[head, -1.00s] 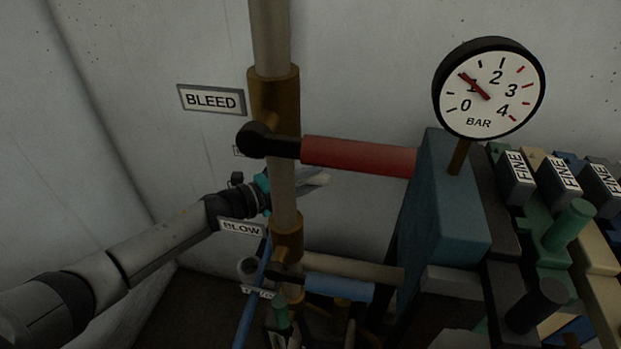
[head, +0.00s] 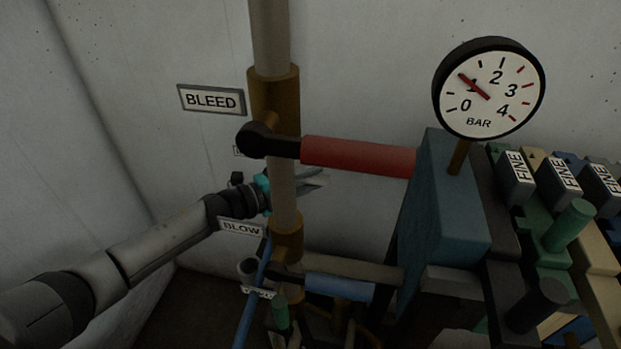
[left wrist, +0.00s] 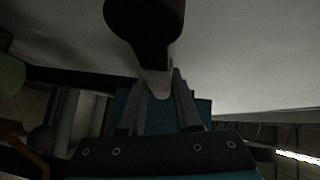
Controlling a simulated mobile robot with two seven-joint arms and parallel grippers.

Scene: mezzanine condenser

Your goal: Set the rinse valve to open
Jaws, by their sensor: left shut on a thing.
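No label reading "rinse" can be made out, so I cannot tell which handle is the rinse valve's. In the head view my left gripper (head: 312,180) reaches behind the upright pipe, between the red lever (head: 358,157) above and the blue lever (head: 339,288) below. The pipe hides part of the gripper. In the left wrist view, its fingers (left wrist: 160,100) are on either side of the pale tapered end of a dark rounded piece (left wrist: 145,22), and are shut on it. My right gripper is out of view.
The upright pipe (head: 284,195) stands close in front of my left gripper. Signs read BLEED (head: 211,100) and BLOW (head: 240,228); a lower sign (head: 257,292) is partly hidden. A gauge (head: 489,89) and a blue-grey block (head: 447,200) crowd the right.

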